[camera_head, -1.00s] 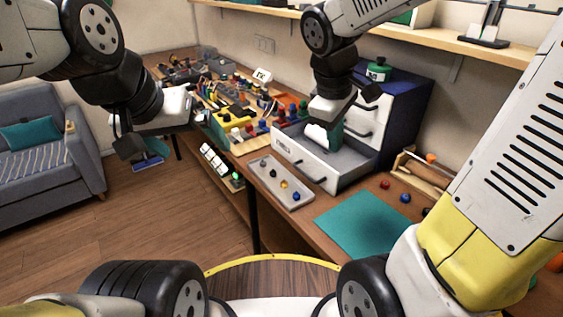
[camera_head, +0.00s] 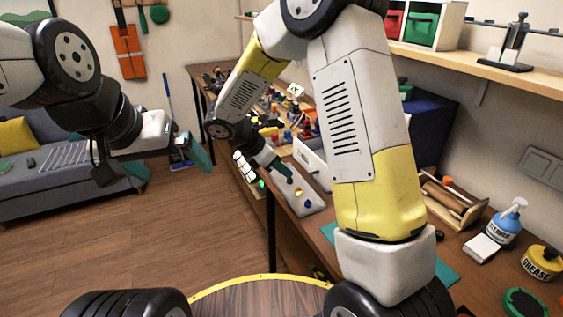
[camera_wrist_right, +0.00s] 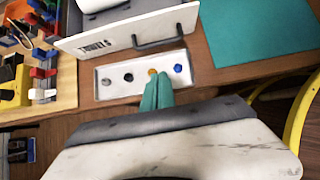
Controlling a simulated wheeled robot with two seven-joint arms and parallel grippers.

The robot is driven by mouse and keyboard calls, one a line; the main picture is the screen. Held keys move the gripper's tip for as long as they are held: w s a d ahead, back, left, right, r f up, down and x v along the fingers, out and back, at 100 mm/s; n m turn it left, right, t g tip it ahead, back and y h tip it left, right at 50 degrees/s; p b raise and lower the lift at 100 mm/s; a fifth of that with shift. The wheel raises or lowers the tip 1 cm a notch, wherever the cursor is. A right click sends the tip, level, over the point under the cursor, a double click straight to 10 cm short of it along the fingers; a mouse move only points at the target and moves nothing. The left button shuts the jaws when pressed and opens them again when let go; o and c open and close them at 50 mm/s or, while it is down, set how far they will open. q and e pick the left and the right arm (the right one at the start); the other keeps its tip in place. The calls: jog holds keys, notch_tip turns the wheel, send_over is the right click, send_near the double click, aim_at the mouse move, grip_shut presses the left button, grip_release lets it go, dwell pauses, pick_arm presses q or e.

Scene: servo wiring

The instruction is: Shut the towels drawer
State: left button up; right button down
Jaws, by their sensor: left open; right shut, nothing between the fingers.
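The towels drawer (camera_wrist_right: 125,32) shows its white labelled front and dark bar handle (camera_wrist_right: 158,38) in the right wrist view. It stands pulled out, with a white thing partly visible inside. In the head view the drawer front (camera_head: 311,158) is partly hidden by my right arm. My right gripper (camera_head: 287,173) is shut and empty. Its teal fingertips (camera_wrist_right: 157,92) are over the near edge of the small parts tray, in front of the drawer front and apart from it. My left gripper (camera_head: 165,165) is open and empty, out over the floor at the left.
The grey tray (camera_wrist_right: 131,91) with several small coloured parts lies right in front of the drawer. A teal mat (camera_wrist_right: 260,30) lies to its right. A board with coloured blocks (camera_wrist_right: 60,95) is at the left. A spray bottle (camera_head: 505,222) and grease tub (camera_head: 541,262) stand at the right.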

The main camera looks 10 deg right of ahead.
jog(key=x, duration=0.7)
jog(key=shift+d+f, duration=0.2)
jog(key=shift+f, duration=0.05)
jog(key=shift+w+d+f, duration=0.1)
jog(key=shift+w+d, duration=0.1)
jog(key=shift+d, duration=0.4)
jog(key=shift+w+d+f, duration=0.1)
jog(key=shift+w+d, duration=0.1)
jog(key=shift+d, duration=0.4)
jog(key=shift+w+d+f, duration=0.15)
jog(key=shift+w+d, duration=0.15)
jog(key=shift+d, duration=0.3)
jog(key=shift+d, duration=0.15)
jog(key=w+d, duration=0.2)
jog(key=d, duration=0.4)
jog(key=w+d, duration=0.2)
jog(key=d, duration=0.4)
jog(key=w+d, duration=0.2)
jog(key=d, duration=0.4)
jog(key=shift+w+d, duration=0.1)
jog(key=shift+w, duration=0.2)
